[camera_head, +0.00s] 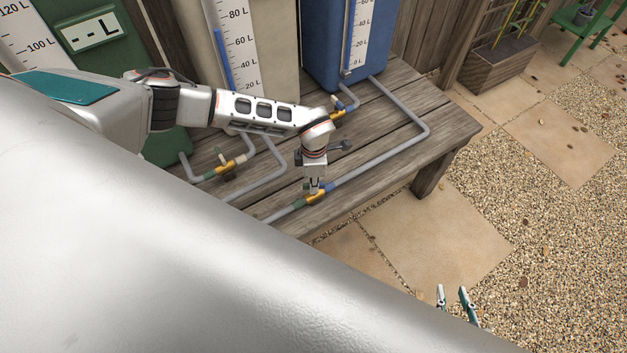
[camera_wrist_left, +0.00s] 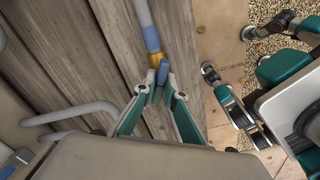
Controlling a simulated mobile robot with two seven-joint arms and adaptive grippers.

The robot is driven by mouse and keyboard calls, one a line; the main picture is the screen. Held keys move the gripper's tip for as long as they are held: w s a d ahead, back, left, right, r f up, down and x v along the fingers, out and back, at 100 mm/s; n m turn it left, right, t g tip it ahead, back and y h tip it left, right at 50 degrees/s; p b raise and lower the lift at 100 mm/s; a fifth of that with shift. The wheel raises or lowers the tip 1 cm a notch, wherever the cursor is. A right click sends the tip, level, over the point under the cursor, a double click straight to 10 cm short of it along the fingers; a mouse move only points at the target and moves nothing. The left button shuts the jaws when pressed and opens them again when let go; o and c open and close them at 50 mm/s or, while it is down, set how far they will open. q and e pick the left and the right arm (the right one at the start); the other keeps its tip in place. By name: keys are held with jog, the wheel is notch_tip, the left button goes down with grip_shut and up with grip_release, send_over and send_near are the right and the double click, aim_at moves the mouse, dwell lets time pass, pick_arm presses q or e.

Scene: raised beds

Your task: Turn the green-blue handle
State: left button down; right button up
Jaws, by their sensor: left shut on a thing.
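The green-blue valve (camera_head: 316,196) is a brass body on the front pipe, with a green collar on its left and a blue collar on its right. It also shows in the left wrist view (camera_wrist_left: 154,59). Its small handle (camera_wrist_left: 163,72), blue on the side that shows, stands between my fingertips. My left gripper (camera_head: 313,187) reaches down from above and is shut on this handle; it also shows in the left wrist view (camera_wrist_left: 158,85). In the head view the fingers mostly hide the handle. My right gripper (camera_head: 454,297) is open and empty, low over the paving at the right.
Two more brass valves, a green-white one (camera_head: 226,168) and a blue-white one (camera_head: 338,114), sit on pipes behind. Green (camera_head: 165,150), white (camera_head: 275,60) and blue (camera_head: 325,45) tanks stand along the back of the wooden bench (camera_head: 400,160).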

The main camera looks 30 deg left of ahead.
pick_arm(q)
jog(key=shift+n+p, duration=0.9)
jog(key=shift+n, duration=1.4)
jog(key=c, duration=2.1)
grip_release()
jog(key=shift+r, duration=0.1)
notch_tip(320, 180, up, 12)
jog(key=shift+f, duration=0.1)
jog(key=shift+d, duration=0.1)
